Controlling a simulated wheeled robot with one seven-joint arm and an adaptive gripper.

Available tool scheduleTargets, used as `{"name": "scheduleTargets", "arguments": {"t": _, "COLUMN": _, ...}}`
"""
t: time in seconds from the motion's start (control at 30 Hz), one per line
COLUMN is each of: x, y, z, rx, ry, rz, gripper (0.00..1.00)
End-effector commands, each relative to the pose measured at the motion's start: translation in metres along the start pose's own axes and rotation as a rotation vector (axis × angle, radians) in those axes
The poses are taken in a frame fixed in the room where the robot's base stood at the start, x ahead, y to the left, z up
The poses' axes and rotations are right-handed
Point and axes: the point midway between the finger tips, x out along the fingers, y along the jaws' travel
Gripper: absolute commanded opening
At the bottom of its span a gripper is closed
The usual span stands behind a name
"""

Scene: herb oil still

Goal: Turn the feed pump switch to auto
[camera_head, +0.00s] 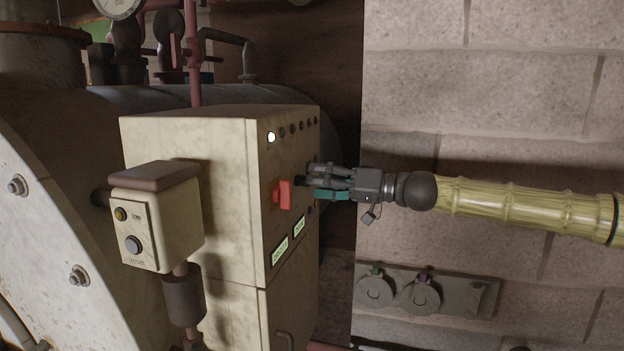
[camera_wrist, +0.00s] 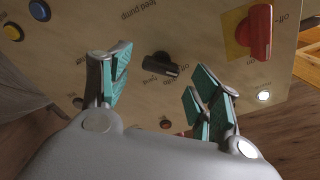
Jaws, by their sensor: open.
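The feed pump switch (camera_wrist: 162,64) is a black knob with a long handle on the cream panel, under an upside-down "feed pump" label (camera_wrist: 137,10) in the wrist view. Its handle lies nearly sideways, with its right end a little lower. My gripper (camera_wrist: 161,82) is open, with teal-padded fingers to the left and right of the switch and no visible contact. In the head view my gripper (camera_head: 311,181) reaches the cabinet's right face from the right, and its fingers largely hide the switch.
A red switch (camera_wrist: 261,32) on a yellow plate is close to my right finger; it also shows in the head view (camera_head: 283,194). Blue (camera_wrist: 40,10) and yellow (camera_wrist: 12,31) buttons are at upper left. A small control box (camera_head: 160,220) stands before the cream cabinet (camera_head: 190,130).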

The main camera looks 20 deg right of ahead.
Motion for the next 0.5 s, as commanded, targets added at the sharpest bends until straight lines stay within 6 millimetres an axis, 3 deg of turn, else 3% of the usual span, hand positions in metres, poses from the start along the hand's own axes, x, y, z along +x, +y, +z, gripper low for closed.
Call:
{"name": "scheduleTargets", "arguments": {"t": 0.2, "x": 0.016, "y": 0.0, "z": 0.0, "rx": 0.002, "ry": -0.002, "rz": 0.0, "gripper": 0.62}}
{"name": "scheduleTargets", "arguments": {"t": 0.5, "x": 0.022, "y": 0.0, "z": 0.0, "rx": 0.0, "ry": 0.0, "rz": 0.0, "gripper": 0.62}}
